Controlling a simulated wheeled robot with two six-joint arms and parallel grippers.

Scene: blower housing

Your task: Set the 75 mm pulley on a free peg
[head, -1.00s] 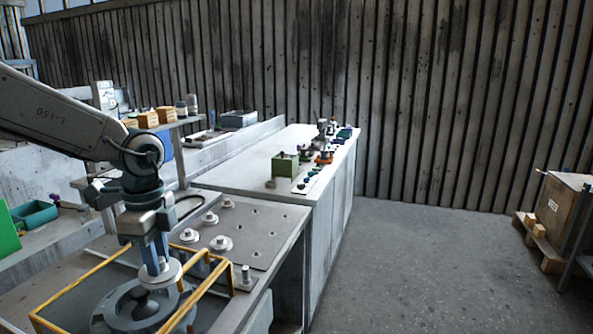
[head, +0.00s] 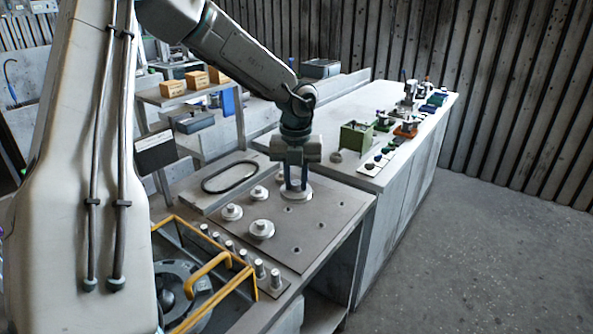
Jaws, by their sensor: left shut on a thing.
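My left gripper (head: 296,186) points straight down over the grey plate (head: 338,205) and is shut on a pale round pulley (head: 297,194). The pulley is low, at or just above the plate; I cannot tell whether it touches. More stepped pale pulleys sit on the plate left of the gripper: one at the left (head: 231,212), one nearer (head: 262,230) and one farther (head: 258,193). Several small dark spots, holes or short pegs, dot the bare part of the plate. What lies under the held pulley is hidden. My right gripper is out of view.
A yellow guard frame (head: 208,272) stands over the dark blower housing (head: 180,285) at the front left. Short metal posts (head: 260,268) line the plate's near edge. A black belt (head: 230,178) lies behind. A green box (head: 356,138) stands on the bench beyond.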

